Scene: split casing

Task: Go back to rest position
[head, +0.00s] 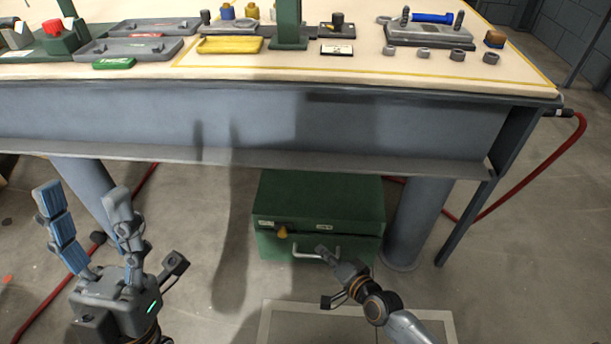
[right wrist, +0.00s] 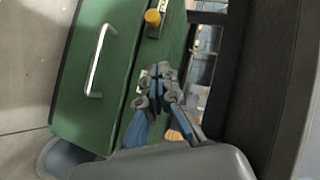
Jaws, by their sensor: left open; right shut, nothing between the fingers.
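My left gripper (head: 92,228) is at the lower left of the head view, in front of the workbench and below its top. Its two fingers are spread apart with nothing between them. My right gripper (head: 323,252) is low in the head view, in front of the green cabinet (head: 318,205) under the bench, and overlaps its metal handle (head: 308,254) in the picture. In the right wrist view its fingers (right wrist: 160,80) are together and hold nothing. The handle (right wrist: 98,60) stands to the left of the fingers there, apart from them.
The workbench (head: 250,115) spans the upper head view. On its top are grey trays (head: 135,49), a yellow tray (head: 230,45), a green post (head: 288,22) and several small parts. A red hose (head: 530,175) hangs at the right. Floor is open at the lower right.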

